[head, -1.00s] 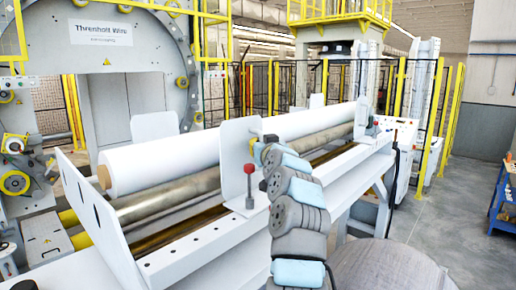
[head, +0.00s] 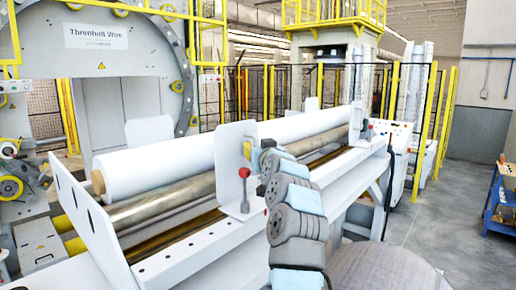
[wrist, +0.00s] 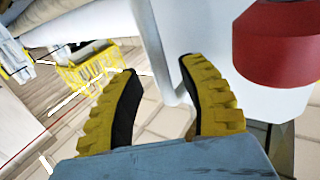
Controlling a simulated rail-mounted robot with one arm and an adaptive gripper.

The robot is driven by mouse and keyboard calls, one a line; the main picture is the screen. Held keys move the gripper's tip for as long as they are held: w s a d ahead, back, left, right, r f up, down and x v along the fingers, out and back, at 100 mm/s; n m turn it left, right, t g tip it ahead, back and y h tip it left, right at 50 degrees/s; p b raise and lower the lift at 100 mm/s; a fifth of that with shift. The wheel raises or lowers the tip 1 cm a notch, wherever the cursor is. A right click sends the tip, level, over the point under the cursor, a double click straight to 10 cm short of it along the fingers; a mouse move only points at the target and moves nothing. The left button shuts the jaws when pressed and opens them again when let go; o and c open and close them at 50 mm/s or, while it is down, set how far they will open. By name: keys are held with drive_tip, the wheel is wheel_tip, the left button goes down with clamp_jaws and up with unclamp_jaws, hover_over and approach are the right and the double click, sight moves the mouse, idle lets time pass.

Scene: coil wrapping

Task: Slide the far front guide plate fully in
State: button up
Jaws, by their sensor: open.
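A pale guide plate (head: 230,150) stands upright across the front of the white roll, with a red-topped clamp handle (head: 243,173) at its foot. A second guide plate (head: 356,122) stands toward the far end of the roll, with a small clamp beside it. My gripper (head: 251,151) is beside the nearer plate, partly hidden by my arm. In the wrist view my gripper (wrist: 160,95) is open, and a pale bent bar (wrist: 160,50) shows beyond and between its fingertips. I cannot tell whether they touch. A red knob (wrist: 285,40) is close at upper right.
The white roll (head: 160,167) lies above metal rollers (head: 180,197) on a white frame (head: 170,262). A slotted end plate (head: 95,225) rises at the left. A round grey surface (head: 385,268) is at lower right. Open floor (head: 440,220) lies right of the frame.

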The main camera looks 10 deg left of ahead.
drive_tip(key=v, duration=1.1)
drive_tip(key=shift+d, duration=0.2)
idle(0.4)
drive_tip(key=shift+f, duration=0.1)
